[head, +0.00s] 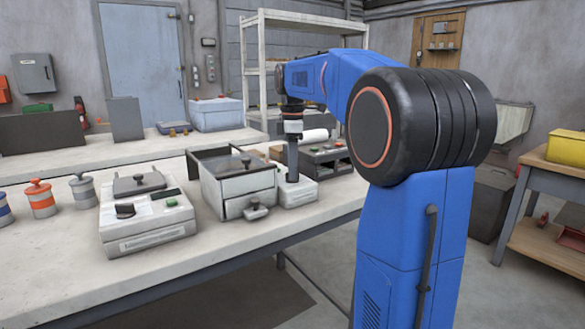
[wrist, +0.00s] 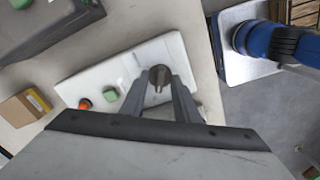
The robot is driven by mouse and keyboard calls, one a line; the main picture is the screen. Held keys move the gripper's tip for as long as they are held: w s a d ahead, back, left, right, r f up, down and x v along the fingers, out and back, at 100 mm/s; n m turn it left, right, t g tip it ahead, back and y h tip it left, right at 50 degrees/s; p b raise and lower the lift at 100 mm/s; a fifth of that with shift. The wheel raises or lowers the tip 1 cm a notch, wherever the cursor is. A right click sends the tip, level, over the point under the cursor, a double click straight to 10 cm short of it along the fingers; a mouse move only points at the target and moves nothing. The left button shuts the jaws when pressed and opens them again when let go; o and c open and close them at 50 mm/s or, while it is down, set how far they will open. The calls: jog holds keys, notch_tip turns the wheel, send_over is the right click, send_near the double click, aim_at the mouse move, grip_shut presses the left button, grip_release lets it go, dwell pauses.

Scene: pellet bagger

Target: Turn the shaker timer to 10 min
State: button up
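The timer unit is a low white box (head: 298,194) on the bench, and it also shows in the wrist view (wrist: 85,85). A dark round knob (wrist: 160,74) with a pointer ridge stands on it, with a green button (wrist: 110,94) and an orange-red one (wrist: 85,104) to its left. My gripper (head: 292,178) points straight down over this box. In the wrist view my gripper (wrist: 160,84) has its two fingers apart, one on each side of the knob. I cannot tell whether they touch it. The scale marks are too small to read.
A grey lidded box (head: 235,185) stands close on the left of the timer unit. A dark machine (head: 328,160) stands behind it to the right. A white device (head: 147,222) and several capped jars (head: 40,200) are farther left. A small brown box (wrist: 24,106) lies nearby.

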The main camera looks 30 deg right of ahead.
jog(key=shift+c, duration=0.7)
grip_shut()
jog(key=m, duration=0.5)
jog(key=shift+m, duration=0.3)
jog(key=m, duration=1.1)
jog(key=shift+m, duration=0.4)
jog(key=m, duration=0.6)
jog(key=shift+m, duration=0.4)
